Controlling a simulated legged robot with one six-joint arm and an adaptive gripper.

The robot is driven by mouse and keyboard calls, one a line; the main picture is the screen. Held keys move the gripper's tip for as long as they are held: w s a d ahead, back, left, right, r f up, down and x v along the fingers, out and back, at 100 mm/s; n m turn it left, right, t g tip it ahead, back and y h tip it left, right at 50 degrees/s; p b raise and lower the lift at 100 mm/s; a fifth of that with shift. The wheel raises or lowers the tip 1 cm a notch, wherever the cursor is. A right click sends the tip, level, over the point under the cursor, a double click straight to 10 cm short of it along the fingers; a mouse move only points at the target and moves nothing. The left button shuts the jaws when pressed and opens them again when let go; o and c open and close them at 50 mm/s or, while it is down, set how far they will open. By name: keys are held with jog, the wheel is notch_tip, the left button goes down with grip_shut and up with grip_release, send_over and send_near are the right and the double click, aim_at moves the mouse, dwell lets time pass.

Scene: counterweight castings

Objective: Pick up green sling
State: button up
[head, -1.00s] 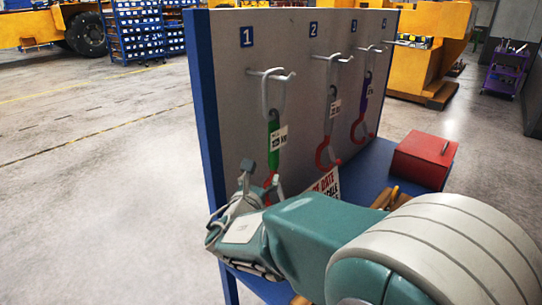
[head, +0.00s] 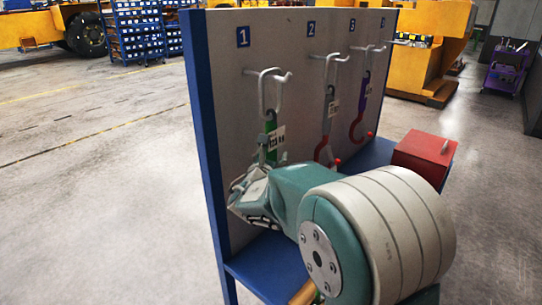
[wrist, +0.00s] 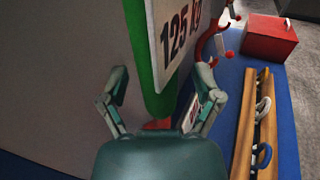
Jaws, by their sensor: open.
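The green sling (head: 271,128) hangs from the double hook under number 1 on the grey board, with a white tag on it. In the wrist view the green sling (wrist: 142,60) runs down between the two fingers, its tag (wrist: 172,35) reading 125 kg. A bit of red shows at its lower end, mostly hidden by my gripper. My gripper (wrist: 158,105) is open, one finger on each side of the sling. I cannot tell whether either finger touches it. In the head view my arm hides the sling's lower part.
A grey sling (head: 329,105) and a purple sling (head: 362,90) with red hooks hang on the board to the right. A red box (head: 424,157) stands on the blue shelf (head: 262,262). A wooden rack (wrist: 252,125) with hooks lies on the shelf.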

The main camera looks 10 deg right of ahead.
jog(key=shift+a, duration=0.15)
grip_shut()
jog(key=shift+r, duration=0.1)
jog(key=shift+r, duration=0.1)
